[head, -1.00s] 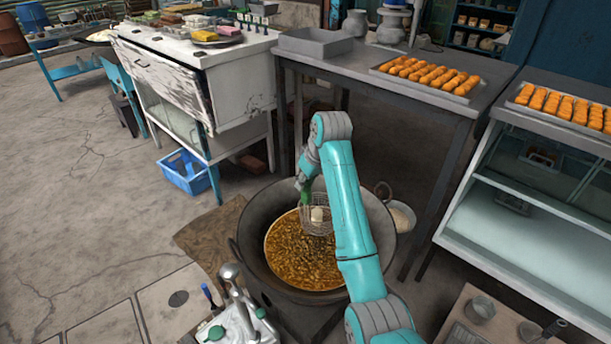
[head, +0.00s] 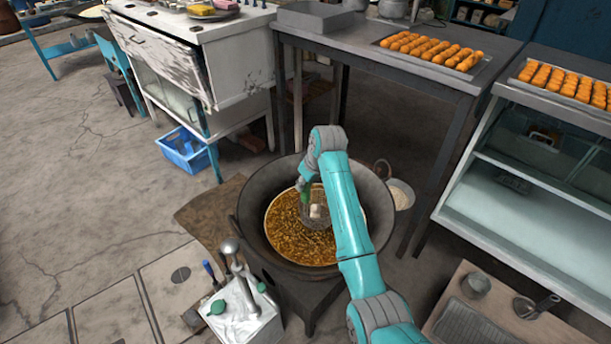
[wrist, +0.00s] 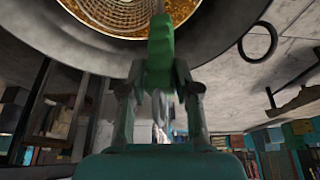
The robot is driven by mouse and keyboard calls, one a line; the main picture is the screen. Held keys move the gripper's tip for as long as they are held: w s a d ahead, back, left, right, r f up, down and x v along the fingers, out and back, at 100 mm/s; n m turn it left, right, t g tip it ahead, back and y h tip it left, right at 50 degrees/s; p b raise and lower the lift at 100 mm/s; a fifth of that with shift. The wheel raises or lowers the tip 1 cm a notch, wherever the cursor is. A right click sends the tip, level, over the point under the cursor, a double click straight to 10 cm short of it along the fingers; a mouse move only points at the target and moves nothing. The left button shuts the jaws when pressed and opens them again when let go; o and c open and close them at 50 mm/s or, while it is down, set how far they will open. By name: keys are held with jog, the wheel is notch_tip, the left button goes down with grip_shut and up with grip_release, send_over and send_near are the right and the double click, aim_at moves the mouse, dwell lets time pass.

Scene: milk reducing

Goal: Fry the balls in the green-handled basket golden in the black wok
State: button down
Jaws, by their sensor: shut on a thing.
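The black wok (head: 252,218) stands on a low stove and holds bubbling golden oil (head: 290,240). It also shows at the top of the wrist view (wrist: 222,45). My gripper (head: 304,193) is shut on the green handle (wrist: 160,58) of the wire basket. The basket (head: 313,221) hangs at the right part of the oil, inside the wok. It shows at the top of the wrist view (wrist: 118,12). Pale, whitish balls (head: 318,211) sit in it. My arm hides part of the basket and the wok's right side. I cannot tell how deep the basket sits.
A grey table with a tray of orange-brown pieces (head: 432,50) stands behind the wok. A glass-sided counter (head: 530,200) is at right. A small pan (head: 400,194) sits right of the wok.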

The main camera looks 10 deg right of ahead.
aim_at(306, 213)
jog(key=shift+f, duration=5.55)
dwell(2.5)
